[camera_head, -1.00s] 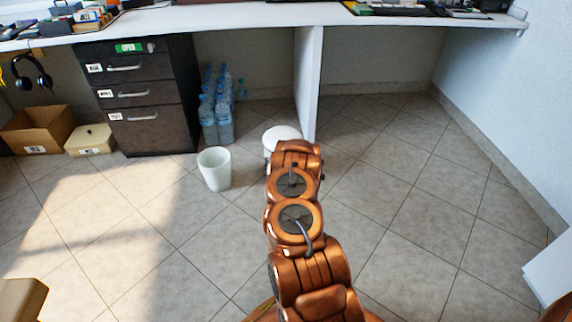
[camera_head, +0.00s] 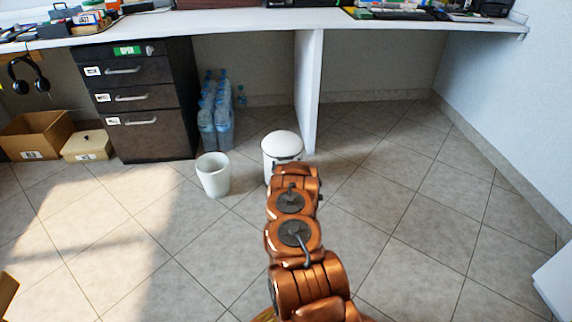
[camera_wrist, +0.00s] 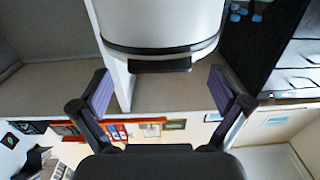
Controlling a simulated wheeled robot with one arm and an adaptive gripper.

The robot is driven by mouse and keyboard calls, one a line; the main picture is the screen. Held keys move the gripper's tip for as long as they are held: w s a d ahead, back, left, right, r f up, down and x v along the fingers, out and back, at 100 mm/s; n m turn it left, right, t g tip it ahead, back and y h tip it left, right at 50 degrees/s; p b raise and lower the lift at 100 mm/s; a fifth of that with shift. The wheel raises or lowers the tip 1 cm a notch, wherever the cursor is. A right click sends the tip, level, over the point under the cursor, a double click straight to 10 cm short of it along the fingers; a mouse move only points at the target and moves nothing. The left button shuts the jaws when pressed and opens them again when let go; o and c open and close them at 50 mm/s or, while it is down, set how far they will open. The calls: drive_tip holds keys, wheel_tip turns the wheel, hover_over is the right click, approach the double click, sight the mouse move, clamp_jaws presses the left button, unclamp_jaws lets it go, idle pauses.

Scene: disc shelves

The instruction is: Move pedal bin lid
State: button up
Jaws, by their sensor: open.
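The white pedal bin (camera_head: 270,168) stands upright on the floor beside the desk's divider panel. Its domed white lid (camera_head: 283,143) looks closed. My arm hides the lower right part of the bin in the head view. In the wrist view, which looks upside down, the white bin (camera_wrist: 165,22) fills the top middle, with a dark band and a black tab (camera_wrist: 160,65) at its near edge. My gripper (camera_wrist: 164,92) is open, its two purple-padded fingers spread on either side of the tab and apart from it. The gripper itself is hidden in the head view.
An open white bucket (camera_head: 213,174) stands just left of the bin. Water bottles (camera_head: 216,118) and a dark drawer cabinet (camera_head: 150,140) are behind it. The divider panel (camera_head: 308,90) rises close behind the bin.

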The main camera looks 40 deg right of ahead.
drive_tip(key=shift+w+d, duration=0.45)
drive_tip(key=shift+w, duration=0.1)
drive_tip(key=shift+r, duration=0.1)
drive_tip(key=c, duration=1.7)
